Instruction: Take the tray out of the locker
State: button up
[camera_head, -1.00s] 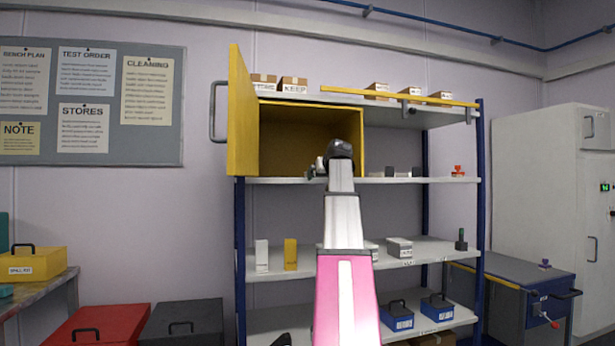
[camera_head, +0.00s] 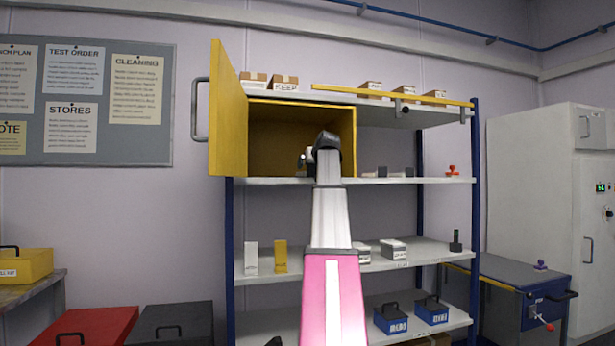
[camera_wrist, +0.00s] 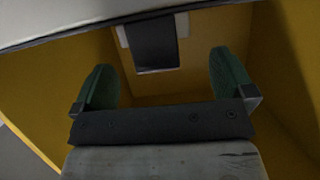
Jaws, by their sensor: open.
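The yellow locker (camera_head: 352,140) sits on the upper part of the shelf rack, its door (camera_head: 228,120) swung open to the left. My arm reaches up to its opening and hides part of the inside. In the wrist view my gripper (camera_wrist: 164,65) is open, with two green fingers apart and nothing between their tips. The locker's yellow inner walls (camera_wrist: 55,85) surround it. Beyond the fingers is a dark flat piece with pale edges (camera_wrist: 155,45); I cannot tell whether it is the tray. No tray can be made out in the head view.
A yellow bar (camera_head: 395,95) runs along the rack's top shelf, before small cartons (camera_head: 285,82). Lower shelves hold small boxes and blue cases (camera_head: 391,318). Red and dark cases stand at lower left. A blue-sided cart (camera_head: 515,275) and white cabinet (camera_head: 550,200) are at right.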

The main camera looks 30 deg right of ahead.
jog(key=x, duration=0.4)
jog(key=shift+w+d, duration=0.15)
jog(key=c, duration=1)
jog(key=shift+r, duration=0.1)
